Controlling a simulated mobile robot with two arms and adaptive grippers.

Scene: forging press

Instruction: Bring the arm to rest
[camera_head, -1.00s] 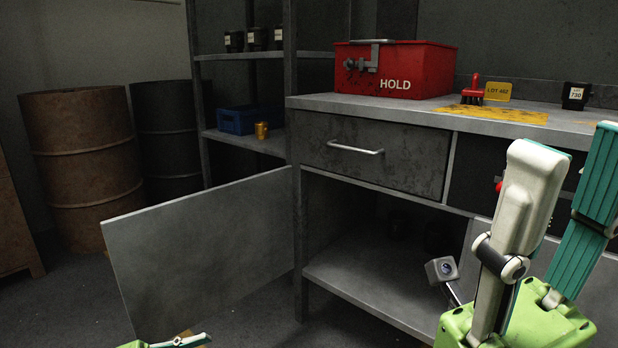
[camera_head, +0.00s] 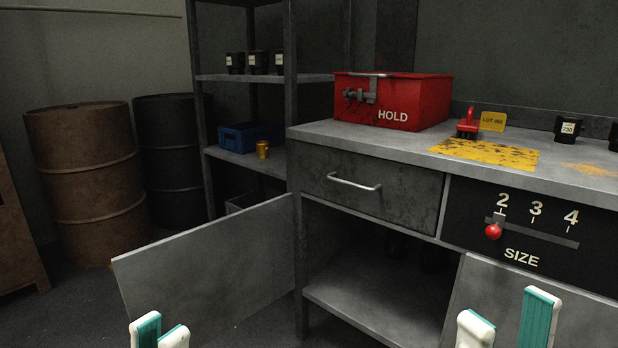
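My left gripper (camera_head: 161,334) shows only its white and teal fingertips at the bottom edge, in front of the open left cabinet door. Its fingertips are close together with nothing seen between them; the rest is cut off by the frame. My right gripper (camera_head: 508,324) is at the bottom right, in front of the right cabinet door panel. Its two fingers stand clearly apart and nothing is between them. Neither gripper visibly touches anything.
The open left cabinet door (camera_head: 210,265) juts toward me. The workbench (camera_head: 400,143) carries a red HOLD box (camera_head: 432,98), a red clamp-like tool (camera_head: 467,124) and a black cup (camera_head: 567,129). A SIZE slider with a red knob (camera_head: 493,231) is on its front. Drums (camera_head: 85,180) stand at left.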

